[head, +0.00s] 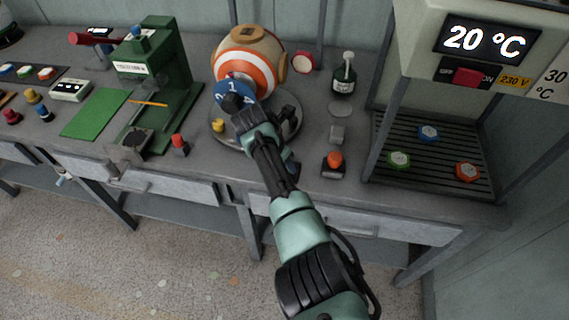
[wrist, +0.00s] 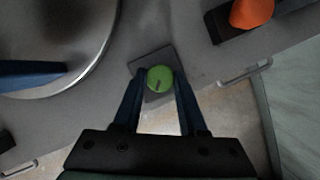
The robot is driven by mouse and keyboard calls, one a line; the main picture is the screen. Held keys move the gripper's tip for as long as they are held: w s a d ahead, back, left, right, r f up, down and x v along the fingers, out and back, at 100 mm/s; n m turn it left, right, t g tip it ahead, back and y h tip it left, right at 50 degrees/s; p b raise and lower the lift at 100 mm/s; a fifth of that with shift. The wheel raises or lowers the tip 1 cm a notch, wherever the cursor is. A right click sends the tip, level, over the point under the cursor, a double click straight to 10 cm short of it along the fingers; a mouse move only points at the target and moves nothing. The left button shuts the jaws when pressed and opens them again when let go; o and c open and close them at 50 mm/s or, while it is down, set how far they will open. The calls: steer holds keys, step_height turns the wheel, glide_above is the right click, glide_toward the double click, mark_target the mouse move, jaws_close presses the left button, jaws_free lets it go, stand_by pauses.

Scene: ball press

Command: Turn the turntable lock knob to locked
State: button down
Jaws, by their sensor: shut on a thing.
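The turntable lock knob (wrist: 161,73) is round and green with a dark pointer mark, on a grey square plate (wrist: 147,60) at the table's front edge. In the wrist view my gripper (wrist: 158,79) has one blue finger on each side of the knob and is shut on it. The pointer mark slants toward the lower left of that view. The turntable (wrist: 104,50) is the round grey disc beside it, also in the head view (head: 290,128). In the head view my arm hides the knob and most of the gripper. I cannot read any lock label.
A striped orange and white ball (head: 244,66) sits above the turntable. An orange button (head: 334,159) stands right of the knob and shows in the wrist view (wrist: 250,12). A green press (head: 165,70) is at left. A heater rack (head: 435,180) with several coloured pieces is at right.

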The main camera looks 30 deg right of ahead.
steer(key=shift+r+m, duration=0.1)
steer(key=shift+m, duration=0.3)
steer(key=shift+c, duration=2.3)
jaws_free()
steer(key=p+v, duration=0.1)
steer(key=v, duration=1.1)
steer(key=shift+a+r+p, duration=0.25)
steer(key=shift+r+p, duration=0.1)
steer(key=shift+p, duration=0.05)
